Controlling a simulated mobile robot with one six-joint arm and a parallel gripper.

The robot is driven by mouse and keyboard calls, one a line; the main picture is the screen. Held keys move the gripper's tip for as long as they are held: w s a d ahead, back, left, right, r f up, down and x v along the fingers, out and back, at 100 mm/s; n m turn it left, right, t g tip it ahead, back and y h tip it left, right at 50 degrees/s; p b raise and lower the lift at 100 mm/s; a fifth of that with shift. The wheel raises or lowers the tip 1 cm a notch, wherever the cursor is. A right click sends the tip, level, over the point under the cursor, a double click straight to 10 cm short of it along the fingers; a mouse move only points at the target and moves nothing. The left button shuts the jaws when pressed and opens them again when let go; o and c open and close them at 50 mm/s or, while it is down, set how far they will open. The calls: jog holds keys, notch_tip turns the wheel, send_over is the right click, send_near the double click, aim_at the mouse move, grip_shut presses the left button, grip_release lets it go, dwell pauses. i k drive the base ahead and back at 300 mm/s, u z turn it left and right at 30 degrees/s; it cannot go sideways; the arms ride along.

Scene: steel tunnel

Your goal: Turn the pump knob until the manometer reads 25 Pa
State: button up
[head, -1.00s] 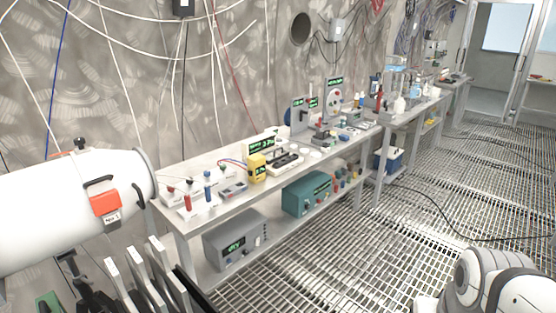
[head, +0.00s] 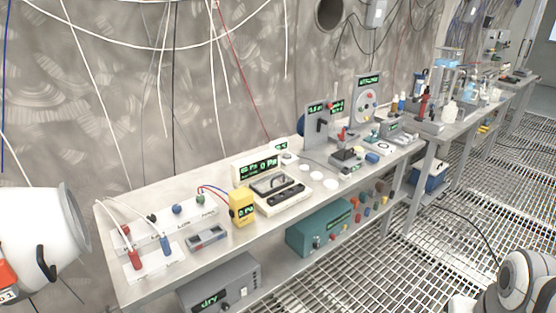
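A cream unit with a green-lit display (head: 258,168) stands on the bench; its readout seems to show "65 Pa" on the left and "0 Pa" on the right, in small digits. A pale base with dark parts (head: 272,190) lies in front of it. A grey upright panel (head: 317,124) further along the bench carries green displays and a black knob or handle (head: 322,125). I cannot tell for sure which part is the pump knob. Part of my white arm shows at the lower right; my gripper is not in view.
The long bench (head: 150,285) runs along the wall, with a yellow meter (head: 242,207) and a round-dial panel (head: 367,100) on it. A teal box (head: 318,230) and a grey "dry" unit (head: 220,290) are below. A white cylinder (head: 40,235) stands left. The grated floor (head: 400,270) is clear in front.

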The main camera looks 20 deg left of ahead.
aim_at(200, 199)
jog(key=u, duration=0.4)
jog(key=i, duration=1.4)
jog(key=u, duration=1.35)
jog(key=i, duration=0.7)
jog(key=u, duration=0.35)
jog(key=k, duration=0.95)
jog(key=u, duration=0.15)
jog(key=i, duration=0.95)
jog(key=z, duration=0.05)
